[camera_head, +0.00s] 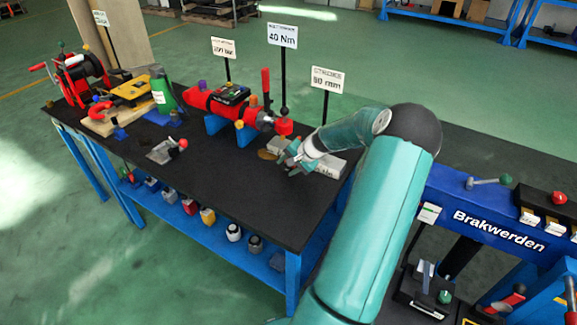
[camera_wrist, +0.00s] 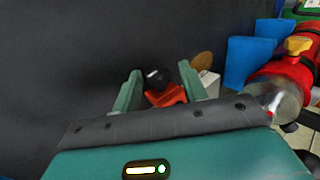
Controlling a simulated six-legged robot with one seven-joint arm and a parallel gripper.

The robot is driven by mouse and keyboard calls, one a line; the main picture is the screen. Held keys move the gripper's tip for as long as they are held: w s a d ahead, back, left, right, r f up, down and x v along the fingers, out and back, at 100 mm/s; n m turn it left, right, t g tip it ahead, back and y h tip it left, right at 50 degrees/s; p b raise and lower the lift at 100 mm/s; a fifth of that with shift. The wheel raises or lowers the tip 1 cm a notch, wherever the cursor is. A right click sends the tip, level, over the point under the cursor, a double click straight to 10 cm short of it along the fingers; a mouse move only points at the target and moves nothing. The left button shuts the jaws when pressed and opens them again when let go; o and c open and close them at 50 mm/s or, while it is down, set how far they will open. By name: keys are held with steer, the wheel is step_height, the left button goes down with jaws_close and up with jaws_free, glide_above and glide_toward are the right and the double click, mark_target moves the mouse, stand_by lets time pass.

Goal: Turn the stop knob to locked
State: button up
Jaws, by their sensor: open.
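My gripper (camera_head: 290,158) is open over the right end of the black table, beside a grey block. In the wrist view its two green fingers (camera_wrist: 159,72) stand apart. A red part (camera_wrist: 166,96) with a black ball (camera_wrist: 157,77) shows between them; contact cannot be told. In the head view a red knob (camera_head: 284,127) sits at the right end of a red cylinder (camera_head: 215,102), with a black ball (camera_head: 284,111) just above it. I cannot tell for certain which part is the stop knob, and no locked mark is readable.
The grey block (camera_head: 328,166) and a brown disc (camera_head: 267,154) lie close to my gripper. Blue supports (camera_wrist: 250,62) hold the red cylinder. Sign posts, including a 40 Nm sign (camera_head: 282,35), stand behind. The table's front middle (camera_head: 235,195) is clear.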

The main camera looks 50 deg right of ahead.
steer(key=shift+s+f, duration=0.1)
steer(key=shift+f, duration=0.05)
steer(key=g, duration=0.4)
steer(key=shift+w+r, duration=0.2)
steer(key=shift+w, duration=0.2)
steer(key=g, duration=0.3)
steer(key=shift+w+g+h, duration=0.3)
steer(key=shift+g, duration=0.1)
step_height(320, 180, up, 14)
steer(key=s+a+r+n+h, duration=0.1)
steer(key=a+n+h, duration=0.2)
steer(key=a+n, duration=0.6)
steer(key=s+a+r+n+g+h, duration=0.1)
steer(key=a+n+h, duration=0.2)
steer(key=a+n, duration=0.7)
steer(key=shift+s+a+r+n, duration=0.3)
steer(key=shift+s+a+r, duration=0.1)
steer(key=shift+a, duration=2.55)
